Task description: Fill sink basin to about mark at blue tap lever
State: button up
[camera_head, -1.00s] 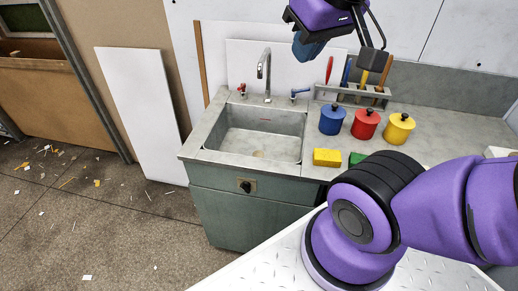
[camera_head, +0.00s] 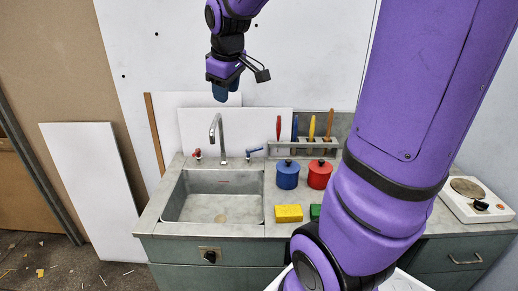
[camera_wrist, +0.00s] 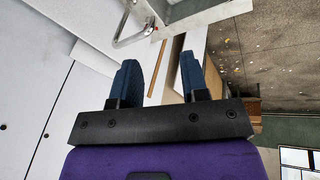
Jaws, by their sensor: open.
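The grey sink basin (camera_head: 213,197) is set in the counter. It looks empty, with a round tan drain spot on its floor and a small red mark on its back wall. A curved metal faucet (camera_head: 217,135) stands behind it; its spout also shows in the wrist view (camera_wrist: 130,30). The blue tap lever (camera_head: 254,151) is right of the faucet, and the red tap lever (camera_head: 197,154) is left of it. My gripper (camera_head: 220,94) is above and behind the faucet, pointing down, clear of both levers. In the wrist view its blue fingers (camera_wrist: 160,80) are apart with nothing between them.
Blue (camera_head: 287,174) and red (camera_head: 319,174) lidded pots stand right of the basin, with a yellow sponge (camera_head: 288,213) and a partly hidden green one in front. A tool rack (camera_head: 303,148) is behind. A hotplate (camera_head: 474,198) sits at the right. My arm hides part of the counter.

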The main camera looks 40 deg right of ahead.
jog(key=w+d+f+n+g, duration=0.1)
jog(key=w+d+f+n, duration=0.1)
jog(key=w+d+f, duration=0.8)
jog(key=w+d+f+n+g, duration=0.1)
jog(key=w+d+f+n, duration=0.25)
jog(key=d+f, duration=1.2)
jog(key=f, duration=0.3)
jog(key=w+d+f, duration=0.1)
jog(key=f, duration=0.2)
jog(key=w+f, duration=0.1)
jog(key=f, duration=0.2)
jog(key=shift+d+f, duration=0.25)
jog(key=shift+d, duration=0.05)
grip_shut()
